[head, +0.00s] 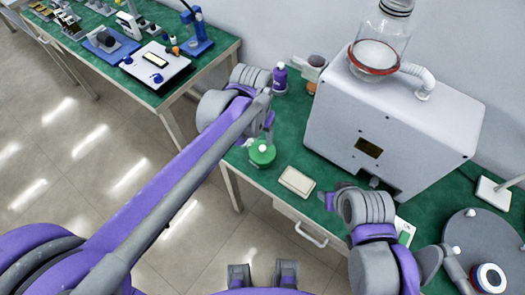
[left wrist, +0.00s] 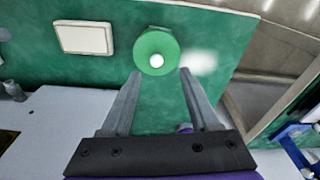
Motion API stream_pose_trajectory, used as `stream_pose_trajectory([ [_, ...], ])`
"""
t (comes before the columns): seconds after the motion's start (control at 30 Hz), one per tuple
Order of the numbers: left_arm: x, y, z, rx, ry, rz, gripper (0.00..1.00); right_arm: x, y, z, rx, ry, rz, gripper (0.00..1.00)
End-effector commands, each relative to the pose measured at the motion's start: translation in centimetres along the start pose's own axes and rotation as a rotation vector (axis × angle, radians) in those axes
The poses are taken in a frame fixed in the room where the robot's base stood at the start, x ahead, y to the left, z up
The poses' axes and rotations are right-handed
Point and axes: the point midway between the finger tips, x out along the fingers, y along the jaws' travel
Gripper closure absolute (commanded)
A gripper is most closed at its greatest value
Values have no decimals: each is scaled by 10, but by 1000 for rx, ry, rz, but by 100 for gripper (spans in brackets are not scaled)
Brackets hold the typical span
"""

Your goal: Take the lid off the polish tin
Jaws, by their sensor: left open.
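The polish tin appears to be the round green-lidded tin (head: 262,153) with a white knob, standing on the green bench near its front edge. It also shows in the left wrist view as a green disc with a white knob (left wrist: 156,53). My left gripper (left wrist: 161,72) is open and empty. Its two fingertips point at the tin from either side of the view and appear apart from it. In the head view my left gripper (head: 268,128) is just behind the tin, partly hidden by my arm.
A cream rectangular block (head: 297,181) lies right of the tin. A purple bottle (head: 280,78) stands behind my left wrist. A large white machine (head: 395,125) with a glass jar (head: 378,45) fills the bench's back. Bare green bench surrounds the tin.

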Motion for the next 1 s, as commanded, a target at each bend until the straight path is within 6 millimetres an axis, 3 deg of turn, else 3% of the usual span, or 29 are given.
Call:
stream_pose_trajectory([
  [0.5, 58, 6, -1, -1, 1, 0, 38, 2, 0, 2, 0, -1, 0, 50],
  [0.77, 62, 6, -1, -1, 1, 0, 38, 2, 0, 2, 0, -1, 0, 50],
  [0.83, 62, 6, -1, -1, 1, 0, 46, 2, 0, 2, 0, -1, 0, 50],
  [1.0, 62, 6, -1, -1, 1, 0, 76, 2, 0, 2, 0, -1, 0, 50],
])
